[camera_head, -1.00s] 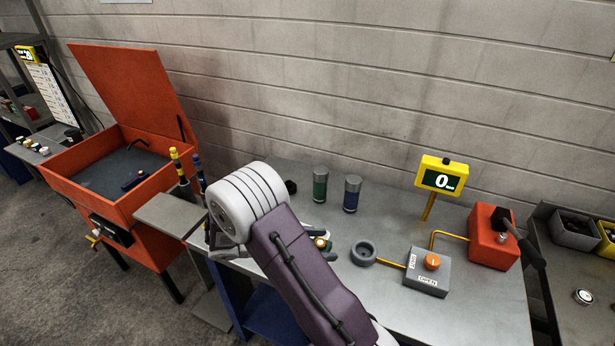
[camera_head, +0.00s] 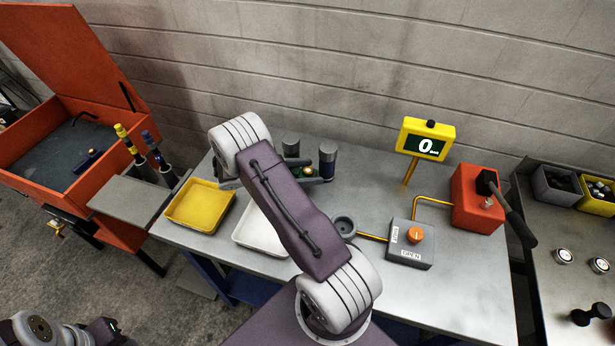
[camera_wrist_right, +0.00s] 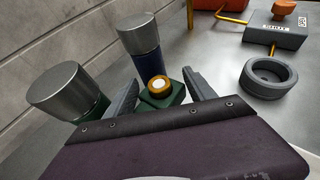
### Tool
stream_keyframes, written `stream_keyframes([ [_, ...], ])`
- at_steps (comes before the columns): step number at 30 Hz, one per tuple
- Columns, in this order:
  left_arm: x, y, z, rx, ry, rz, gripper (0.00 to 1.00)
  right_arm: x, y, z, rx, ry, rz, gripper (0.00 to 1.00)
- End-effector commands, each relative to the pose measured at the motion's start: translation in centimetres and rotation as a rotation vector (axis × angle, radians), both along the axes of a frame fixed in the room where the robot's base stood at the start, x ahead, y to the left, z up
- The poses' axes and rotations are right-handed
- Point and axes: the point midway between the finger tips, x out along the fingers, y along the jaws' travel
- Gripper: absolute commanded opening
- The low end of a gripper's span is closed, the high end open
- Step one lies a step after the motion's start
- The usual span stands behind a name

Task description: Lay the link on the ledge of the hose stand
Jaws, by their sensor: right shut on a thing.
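My right gripper (camera_head: 305,172) is above the grey table near two metal-capped cylinders. It is shut on a small green block with a brass ring and pale top, which I take as the link (camera_wrist_right: 160,93); it sits between the fingers in the right wrist view. In the head view the link is mostly hidden by my arm. At the left, upright yellow-banded (camera_head: 128,142) and blue-banded (camera_head: 152,150) pieces stand by a flat grey ledge (camera_head: 128,200); this looks like the hose stand. My left gripper is not in view.
A yellow tray (camera_head: 178,222) and a white tray (camera_head: 250,246) lie on the table front. A green cylinder (camera_wrist_right: 70,95) and a blue cylinder (camera_wrist_right: 140,45) stand close to the gripper. A grey ring (camera_head: 343,226) and control box (camera_head: 410,258) are right. An orange open-lidded bin (camera_head: 50,110) is far left.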

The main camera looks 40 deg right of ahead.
Motion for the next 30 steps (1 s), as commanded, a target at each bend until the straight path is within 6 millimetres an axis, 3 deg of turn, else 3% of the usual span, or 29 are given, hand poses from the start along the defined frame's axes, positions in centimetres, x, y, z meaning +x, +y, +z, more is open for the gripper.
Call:
stream_keyframes([
  [7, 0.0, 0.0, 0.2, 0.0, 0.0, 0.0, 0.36, 0.4, -0.7, -0.7, -0.002, 0.001, 0.001, 0.0],
  [15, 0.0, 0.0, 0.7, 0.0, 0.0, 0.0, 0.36, 0.4, -0.7, -4.3, -0.002, 0.003, 0.001, 0.0],
  [25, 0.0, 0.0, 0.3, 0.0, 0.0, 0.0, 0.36, 0.4, -0.6, -4.8, -0.002, 0.001, 0.001, 0.0],
  [26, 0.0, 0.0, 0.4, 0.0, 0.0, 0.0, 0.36, 0.4, -0.6, -4.7, 0.0, 0.002, 0.001, 0.72],
  [27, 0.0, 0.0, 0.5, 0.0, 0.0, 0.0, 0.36, 0.4, -0.6, -4.7, 0.0, 0.002, 0.001, 0.83],
  [30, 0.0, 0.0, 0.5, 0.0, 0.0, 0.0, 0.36, 0.4, -0.6, -4.7, -0.001, 0.001, 0.0, 0.85],
])
